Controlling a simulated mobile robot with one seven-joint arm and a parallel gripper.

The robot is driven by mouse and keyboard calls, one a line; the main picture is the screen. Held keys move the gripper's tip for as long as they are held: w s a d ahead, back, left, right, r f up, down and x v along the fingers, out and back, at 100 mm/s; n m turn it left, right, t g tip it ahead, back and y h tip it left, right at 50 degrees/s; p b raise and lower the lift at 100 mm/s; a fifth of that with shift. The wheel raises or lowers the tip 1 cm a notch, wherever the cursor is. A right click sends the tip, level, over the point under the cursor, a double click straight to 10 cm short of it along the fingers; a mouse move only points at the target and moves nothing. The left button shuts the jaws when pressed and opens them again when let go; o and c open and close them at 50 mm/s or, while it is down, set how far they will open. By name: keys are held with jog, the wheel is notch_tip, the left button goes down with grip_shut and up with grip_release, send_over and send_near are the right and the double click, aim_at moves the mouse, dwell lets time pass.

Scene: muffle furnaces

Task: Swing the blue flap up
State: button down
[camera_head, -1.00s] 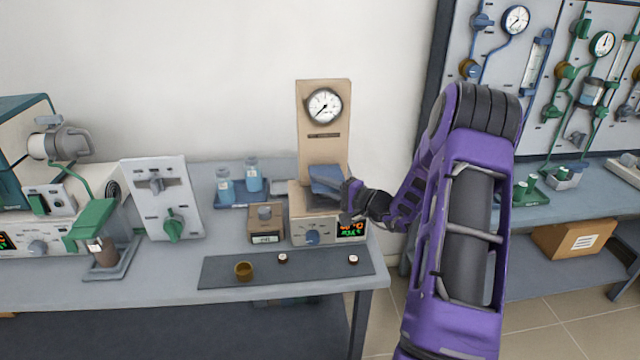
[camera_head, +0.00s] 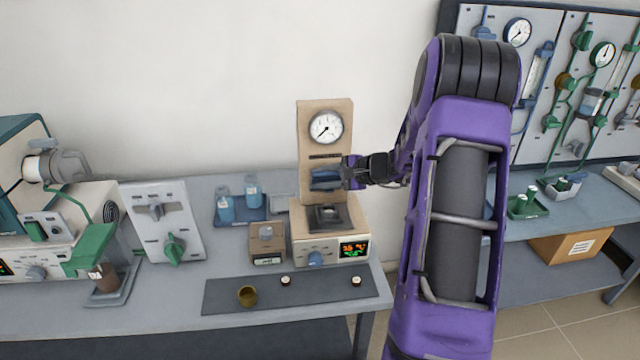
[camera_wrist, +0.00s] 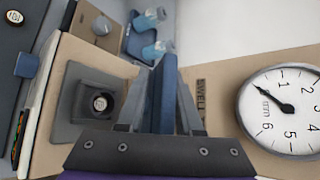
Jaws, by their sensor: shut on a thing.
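The blue flap (camera_head: 325,179) stands raised against the upright back panel of the beige furnace (camera_head: 303,248), below the round gauge (camera_head: 326,127). My gripper (camera_head: 345,174) is at the flap's right side, shut on it. In the wrist view the flap (camera_wrist: 162,90) is seen edge-on between the two fingers (camera_wrist: 160,118). The dark square opening that the flap covered (camera_wrist: 97,104) is now bare, with a small round white-topped item inside it. Part of the flap is hidden by the fingers.
A dark mat (camera_head: 225,297) in front holds a brass cup (camera_head: 247,296) and two small capped items. A small beige box (camera_head: 267,243) and blue bottles on a tray (camera_head: 240,212) stand to the left. A gauge panel (camera_head: 565,60) is at the right.

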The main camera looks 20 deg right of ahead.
jog(key=shift+w+d+r+b, duration=0.15)
jog(key=shift+w+d+r, duration=0.05)
jog(key=shift+w+r, duration=0.35)
jog(key=shift+w+d+r+b, duration=0.15)
jog(key=shift+w+r, duration=0.25)
jog(key=shift+w, duration=0.2)
jog(key=c, duration=0.8)
grip_release()
jog(key=shift+c, duration=0.2)
jog(key=shift+d, duration=0.1)
